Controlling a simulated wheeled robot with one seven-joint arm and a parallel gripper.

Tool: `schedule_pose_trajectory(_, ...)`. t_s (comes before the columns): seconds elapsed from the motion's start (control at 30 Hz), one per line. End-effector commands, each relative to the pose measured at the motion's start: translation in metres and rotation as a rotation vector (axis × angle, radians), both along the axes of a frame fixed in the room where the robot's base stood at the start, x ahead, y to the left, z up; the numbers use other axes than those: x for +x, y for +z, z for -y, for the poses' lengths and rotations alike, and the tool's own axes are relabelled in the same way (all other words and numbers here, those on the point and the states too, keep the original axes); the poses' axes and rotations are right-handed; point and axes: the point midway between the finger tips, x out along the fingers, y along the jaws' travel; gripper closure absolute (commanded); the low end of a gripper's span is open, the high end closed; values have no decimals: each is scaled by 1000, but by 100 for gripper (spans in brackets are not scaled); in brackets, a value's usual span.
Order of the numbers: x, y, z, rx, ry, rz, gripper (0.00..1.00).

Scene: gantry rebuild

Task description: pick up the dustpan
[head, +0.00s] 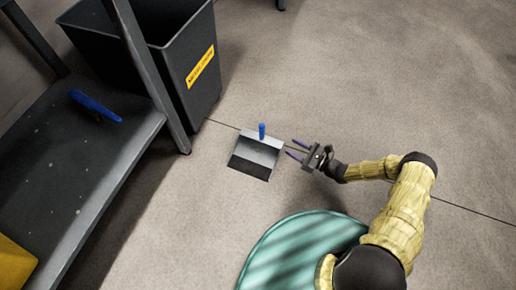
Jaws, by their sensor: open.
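The dustpan (257,153) lies on the concrete floor near the middle of the head view. It has a grey and dark pan and a short blue handle (262,131) that stands up at its far edge. My gripper (296,149) is just to the right of the dustpan. Nothing is between the fingers. The fingers look apart from the dustpan, though their height above the floor is hard to tell.
A dark grey bin (190,99) with a yellow label stands behind and left of the dustpan. A dark shelf (62,150) with an upright post fills the left side and bears a blue-handled item (95,106). A yellow object (14,268) is at lower left. Floor to the right is clear.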

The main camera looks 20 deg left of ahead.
Motion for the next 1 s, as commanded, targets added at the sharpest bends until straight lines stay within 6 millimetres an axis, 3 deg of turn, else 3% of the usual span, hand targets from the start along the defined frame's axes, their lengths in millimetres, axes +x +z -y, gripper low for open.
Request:
schedule_pose_trajectory(0.53, 24, -2, -92, -1, 2, 2, 55)
schedule_pose_trajectory(1.0, 26, -1, -103, -1, 1, 1, 55)
